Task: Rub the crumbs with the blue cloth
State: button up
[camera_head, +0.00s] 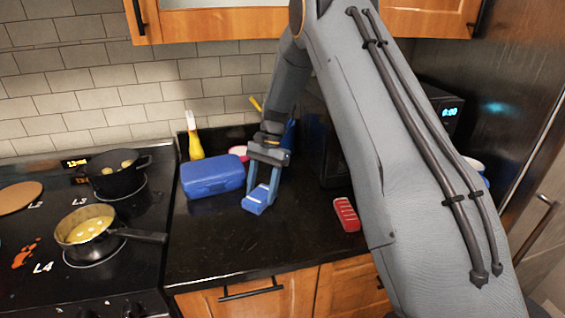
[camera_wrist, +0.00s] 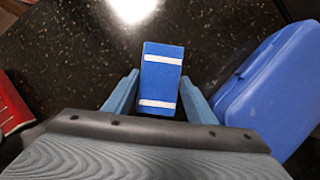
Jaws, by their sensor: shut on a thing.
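The blue cloth (camera_head: 257,204) is a folded blue block with two white stripes. My gripper (camera_head: 262,188) is shut on it, pointing down at the middle of the black counter. In the wrist view the cloth (camera_wrist: 161,76) sits between the two blue-grey fingers of my gripper (camera_wrist: 158,98). I cannot tell whether the cloth touches the counter or hangs just above it. I cannot make out crumbs for sure; the counter's own speckle looks similar. An orange-red patch (camera_head: 24,258) lies on the stove top at the far left.
A blue lidded box (camera_head: 213,177) stands close beside my gripper, and shows in the wrist view (camera_wrist: 268,88). A red-and-white item (camera_head: 346,214) lies on the counter to the right. A yellow bottle (camera_head: 194,145) stands behind. Two pots are on the stove. The counter's front is clear.

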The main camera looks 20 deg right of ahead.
aim_at(248, 195)
jog(key=shift+a, duration=1.95)
jog(key=shift+d, duration=5.9)
jog(key=shift+s+d+r+p, duration=0.1)
jog(key=shift+r+p, duration=0.1)
jog(key=shift+p, duration=0.15)
notch_tip(248, 195, up, 8)
jog(key=p, duration=0.3)
jog(key=shift+f, duration=0.15)
